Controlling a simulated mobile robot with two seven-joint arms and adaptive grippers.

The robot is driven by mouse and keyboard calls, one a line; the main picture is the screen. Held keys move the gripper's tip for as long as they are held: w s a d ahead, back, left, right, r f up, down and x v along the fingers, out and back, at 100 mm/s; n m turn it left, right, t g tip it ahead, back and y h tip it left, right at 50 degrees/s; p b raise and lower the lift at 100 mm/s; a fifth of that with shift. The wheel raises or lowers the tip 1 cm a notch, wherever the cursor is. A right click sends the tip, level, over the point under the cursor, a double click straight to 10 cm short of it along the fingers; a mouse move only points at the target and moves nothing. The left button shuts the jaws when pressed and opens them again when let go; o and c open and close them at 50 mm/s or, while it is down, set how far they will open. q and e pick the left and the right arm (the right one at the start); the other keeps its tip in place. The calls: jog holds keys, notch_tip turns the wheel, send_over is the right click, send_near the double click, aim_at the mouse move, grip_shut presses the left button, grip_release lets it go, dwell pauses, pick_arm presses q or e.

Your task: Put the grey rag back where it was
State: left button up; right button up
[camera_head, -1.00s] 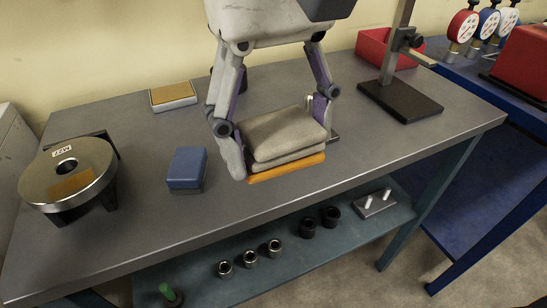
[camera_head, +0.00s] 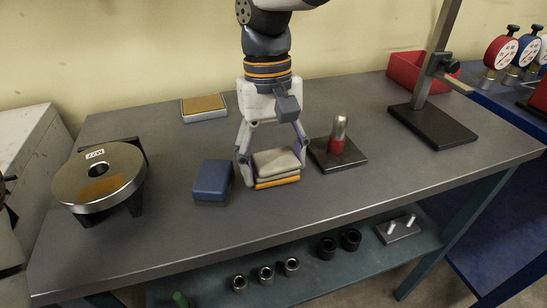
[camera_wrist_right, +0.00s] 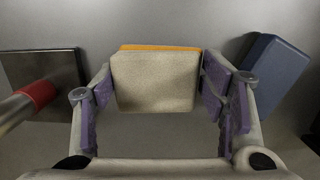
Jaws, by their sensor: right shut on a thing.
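The grey rag (camera_head: 277,160) is a folded, pale grey pad with an orange layer (camera_head: 277,182) along its underside. My right gripper (camera_head: 272,168) points down and is shut on it, one finger at each side. The wrist view also shows the rag (camera_wrist_right: 155,82) between the purple-padded fingers (camera_wrist_right: 158,88), with the orange edge at its far side. The rag is low at the bench, between the blue block and the black plate. I cannot tell whether it touches the bench top. My left gripper is not in view.
A blue block (camera_head: 212,180) stands just left of the gripper. A black plate (camera_head: 350,158) with a red and silver post (camera_head: 338,135) is just right. A round metal fixture (camera_head: 98,180) is far left. The grey bench (camera_head: 300,225) is clear in front.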

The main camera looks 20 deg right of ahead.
aim_at(270, 153)
jog(key=shift+s, duration=0.1)
jog(key=o, duration=0.8)
jog(key=r, duration=0.4)
jog(key=w+r, duration=0.1)
jog(key=r, duration=0.3)
jog(key=w+r, duration=0.1)
jog(key=r, duration=0.3)
jog(key=shift+b, duration=0.4)
